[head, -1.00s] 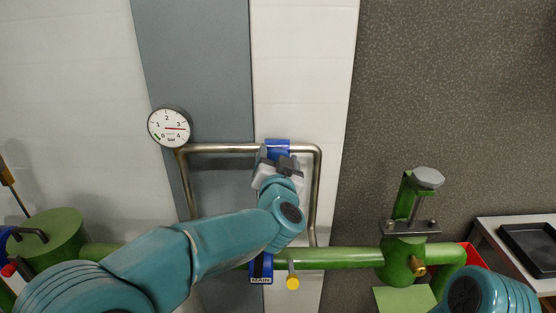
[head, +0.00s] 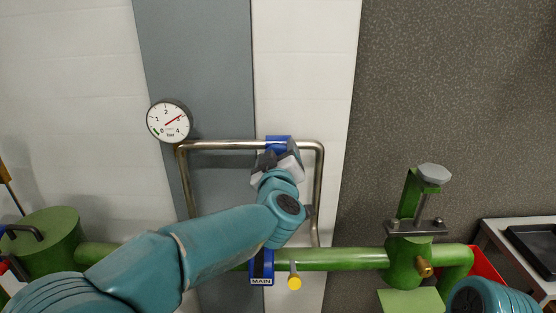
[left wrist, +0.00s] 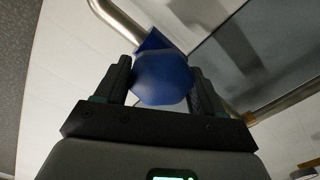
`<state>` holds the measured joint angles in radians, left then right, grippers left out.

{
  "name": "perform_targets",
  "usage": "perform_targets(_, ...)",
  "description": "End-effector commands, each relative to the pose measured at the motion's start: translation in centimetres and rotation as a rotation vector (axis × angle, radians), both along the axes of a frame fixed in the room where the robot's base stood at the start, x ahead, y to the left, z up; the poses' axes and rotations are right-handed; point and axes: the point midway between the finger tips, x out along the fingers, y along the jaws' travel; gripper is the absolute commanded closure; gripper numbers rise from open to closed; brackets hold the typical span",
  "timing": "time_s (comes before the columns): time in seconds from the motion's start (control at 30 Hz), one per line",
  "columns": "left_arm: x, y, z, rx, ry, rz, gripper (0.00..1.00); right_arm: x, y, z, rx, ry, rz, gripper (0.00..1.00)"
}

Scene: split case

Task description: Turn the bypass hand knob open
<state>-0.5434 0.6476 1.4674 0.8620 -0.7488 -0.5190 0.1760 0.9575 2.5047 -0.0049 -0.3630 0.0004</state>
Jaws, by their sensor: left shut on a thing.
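The blue bypass hand knob sits on the top run of the silver bypass pipe (head: 230,146); its blue valve body (head: 278,141) shows just behind my gripper. In the left wrist view the faceted blue knob (left wrist: 163,80) is between my two dark fingers. My left gripper (head: 280,158) is shut on it, and in the head view the gripper hides most of the knob. A round gauge (head: 169,121) left of the pipe has its red needle pointing up and right, near 3. My right gripper is out of view.
A blue valve labelled MAIN (head: 262,269) and a yellow-tipped part (head: 294,282) are on the green pipe (head: 345,259) below. A green valve with a grey cap (head: 434,173) stands at right. A black tray (head: 538,246) lies on the table at far right.

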Motion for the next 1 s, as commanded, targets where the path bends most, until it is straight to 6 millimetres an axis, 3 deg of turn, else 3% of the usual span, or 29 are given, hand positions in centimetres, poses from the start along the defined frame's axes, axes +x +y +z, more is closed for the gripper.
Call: perform_targets(1.0,0.0,0.2,-0.5,-0.968,-0.002,-0.001,0.62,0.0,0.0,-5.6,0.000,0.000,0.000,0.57)
